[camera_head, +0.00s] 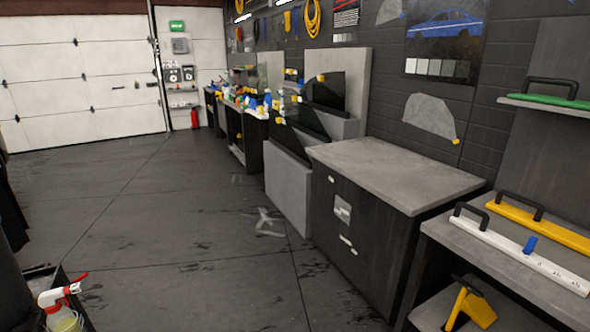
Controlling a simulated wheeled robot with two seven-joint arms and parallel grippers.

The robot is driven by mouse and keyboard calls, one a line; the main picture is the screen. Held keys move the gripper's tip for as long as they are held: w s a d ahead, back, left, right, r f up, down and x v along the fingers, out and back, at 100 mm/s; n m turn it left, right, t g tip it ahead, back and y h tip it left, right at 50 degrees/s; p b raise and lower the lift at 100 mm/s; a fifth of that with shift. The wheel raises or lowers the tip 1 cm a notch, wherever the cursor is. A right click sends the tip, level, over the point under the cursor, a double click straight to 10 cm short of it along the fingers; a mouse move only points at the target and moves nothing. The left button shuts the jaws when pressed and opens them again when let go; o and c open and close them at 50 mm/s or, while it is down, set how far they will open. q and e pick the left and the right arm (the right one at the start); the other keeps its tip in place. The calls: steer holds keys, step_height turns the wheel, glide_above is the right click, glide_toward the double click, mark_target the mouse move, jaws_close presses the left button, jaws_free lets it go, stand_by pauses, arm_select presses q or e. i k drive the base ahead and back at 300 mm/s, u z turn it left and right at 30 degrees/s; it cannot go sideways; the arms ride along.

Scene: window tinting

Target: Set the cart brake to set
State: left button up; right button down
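No cart brake can be made out in the head view. At the lower left corner, the corner of a dark tray or cart top (40,271) shows, cut off by the frame edge; I cannot tell whether it is the cart. A spray bottle (64,318) with a white head and red trigger stands there, its lower part out of frame. Neither my left nor my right gripper is in view.
A dark cabinet with a grey top (400,172) stands right of centre. Benches with bottles (256,106) line the wall behind it. The dark floor (170,215) is open toward the white garage door (80,80).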

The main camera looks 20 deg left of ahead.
mark_target(83, 275)
steer(key=u, duration=0.6)
steer(key=i, duration=1.45)
steer(key=u, duration=1.8)
steer(key=i, duration=0.8)
steer(key=u, duration=0.7)
